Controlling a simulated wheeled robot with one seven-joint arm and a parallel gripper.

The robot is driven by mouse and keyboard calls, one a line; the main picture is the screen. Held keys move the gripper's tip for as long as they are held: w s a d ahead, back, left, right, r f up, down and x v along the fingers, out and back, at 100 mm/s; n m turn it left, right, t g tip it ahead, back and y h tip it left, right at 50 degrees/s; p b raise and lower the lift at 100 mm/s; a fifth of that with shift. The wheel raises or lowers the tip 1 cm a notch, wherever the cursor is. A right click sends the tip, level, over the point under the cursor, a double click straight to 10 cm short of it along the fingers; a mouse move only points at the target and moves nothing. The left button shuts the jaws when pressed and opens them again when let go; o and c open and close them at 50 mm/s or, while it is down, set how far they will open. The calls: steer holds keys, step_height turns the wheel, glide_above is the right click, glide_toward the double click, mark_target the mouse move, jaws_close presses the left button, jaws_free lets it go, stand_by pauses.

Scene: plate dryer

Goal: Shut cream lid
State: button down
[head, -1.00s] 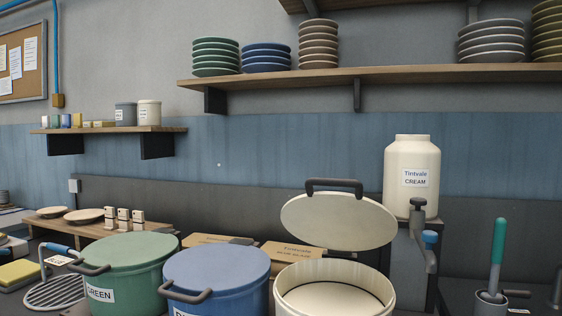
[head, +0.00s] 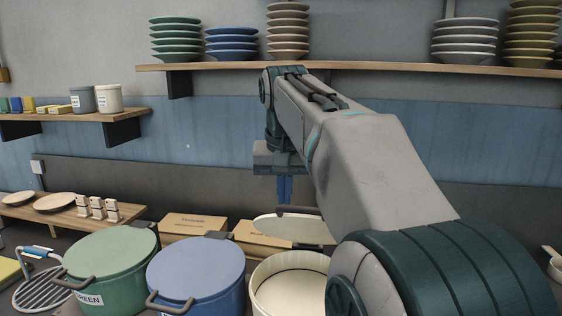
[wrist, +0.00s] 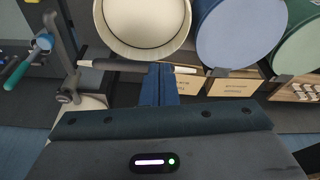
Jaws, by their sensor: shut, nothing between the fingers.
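The cream pot (head: 262,293) stands open on the counter; its round opening also shows in the wrist view (wrist: 143,46). Its cream lid (head: 290,232) is raised and tilted at the back of the pot, with its pale underside facing the head camera. The lid's dark handle (head: 310,210) is at its upper edge. My gripper (head: 285,203) points down with blue fingers shut and empty, at the handle. In the wrist view my fingertips (wrist: 160,67) overlap the dark handle bar (wrist: 115,65); I cannot tell whether they touch it. My arm hides the lid's right part.
A blue pot (head: 197,270) and a green pot (head: 110,255), both lidded, stand left of the cream pot. Cardboard boxes (head: 193,226) lie behind them. A plate shelf (head: 220,69) runs above my arm. A metal lever (wrist: 65,55) stands beside the cream pot in the wrist view.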

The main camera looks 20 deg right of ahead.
steer(key=w+d+r+m, duration=0.2)
steer(key=d+r, duration=0.3)
steer(key=r, duration=0.5)
steer(key=b, duration=0.2)
glide_above(299, 217)
steer(key=w+d, duration=0.2)
steer(key=shift+h, duration=0.4)
steer(key=f, duration=1)
steer(key=shift+w+a+f, duration=0.15)
steer(key=shift+w+a, duration=0.05)
steer(key=shift+s+a+f, duration=0.25)
steer(key=shift+s+a, duration=0.15)
steer(key=shift+s, duration=0.2)
steer(key=shift+s+a+f, duration=0.2)
steer(key=shift+s+a, duration=0.2)
steer(key=shift+s, duration=0.15)
steer(key=shift+s+a+f, duration=0.15)
steer(key=shift+s+f, duration=0.1)
steer(key=shift+f, duration=0.05)
steer(key=shift+b, duration=0.3)
